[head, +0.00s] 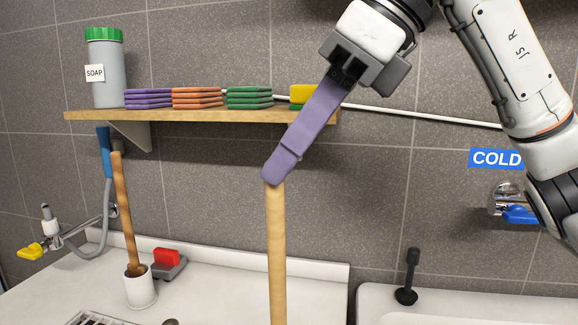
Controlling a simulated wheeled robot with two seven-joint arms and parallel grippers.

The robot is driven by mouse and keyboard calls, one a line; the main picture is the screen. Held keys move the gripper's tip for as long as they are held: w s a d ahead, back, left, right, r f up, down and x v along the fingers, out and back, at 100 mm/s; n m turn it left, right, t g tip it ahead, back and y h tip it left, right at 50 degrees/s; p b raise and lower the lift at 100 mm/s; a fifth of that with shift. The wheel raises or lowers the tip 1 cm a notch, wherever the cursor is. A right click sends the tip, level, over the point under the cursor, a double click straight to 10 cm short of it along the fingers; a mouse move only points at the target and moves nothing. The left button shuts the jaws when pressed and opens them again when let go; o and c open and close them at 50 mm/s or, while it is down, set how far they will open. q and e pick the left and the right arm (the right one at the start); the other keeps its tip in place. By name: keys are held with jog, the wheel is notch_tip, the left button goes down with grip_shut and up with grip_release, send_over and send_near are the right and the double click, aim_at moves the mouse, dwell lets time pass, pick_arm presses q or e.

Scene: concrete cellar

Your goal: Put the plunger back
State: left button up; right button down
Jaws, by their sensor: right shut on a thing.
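My right gripper (278,172) reaches down from the upper right with its long purple fingers. It is shut on the top end of a pale wooden handle (276,252), taken to be the plunger's. The handle stands about upright and runs out of the bottom of the head view, so its lower end is hidden. My left gripper is not in view.
A white cup (140,291) holding a brown wooden-handled tool (125,210) stands on the left counter. A wooden shelf (200,115) bears a soap bottle (105,70) and several sponges. A short black-handled object (407,280) stands at right, below the blue tap lever (520,215).

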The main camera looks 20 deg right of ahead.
jog(key=shift+f, duration=0.55)
jog(key=c, duration=1.7)
grip_release()
jog(key=shift+o, duration=0.2)
jog(key=p+v, duration=0.2)
jog(key=v, duration=1)
jog(key=shift+a, duration=0.1)
